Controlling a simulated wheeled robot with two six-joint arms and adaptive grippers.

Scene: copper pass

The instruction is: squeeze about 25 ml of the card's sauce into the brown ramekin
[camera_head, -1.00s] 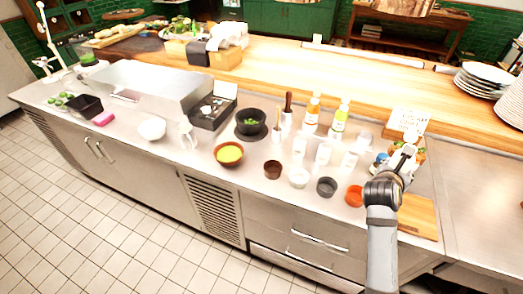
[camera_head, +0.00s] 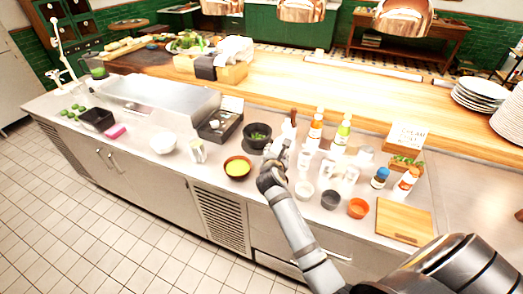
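My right gripper (camera_head: 285,150) is over the counter, among the small white bottles and the dark bowl; its fingers are too small to read. The brown ramekin is hidden behind my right wrist. White squeeze bottles (camera_head: 328,163) stand in a cluster right of the gripper. Two taller bottles, one with an orange label (camera_head: 315,130) and one with a green label (camera_head: 342,132), stand behind them. A card (camera_head: 408,134) stands in a wooden holder at the back right; its writing is too small to read surely. My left gripper is not in view.
White (camera_head: 304,191), grey (camera_head: 330,200) and orange (camera_head: 358,208) ramekins line the front edge. A bowl of yellow food (camera_head: 238,168) and a dark bowl (camera_head: 257,135) are left of the gripper. A cutting board (camera_head: 404,222) lies at right, near blue-capped (camera_head: 380,178) and orange-labelled (camera_head: 408,181) bottles.

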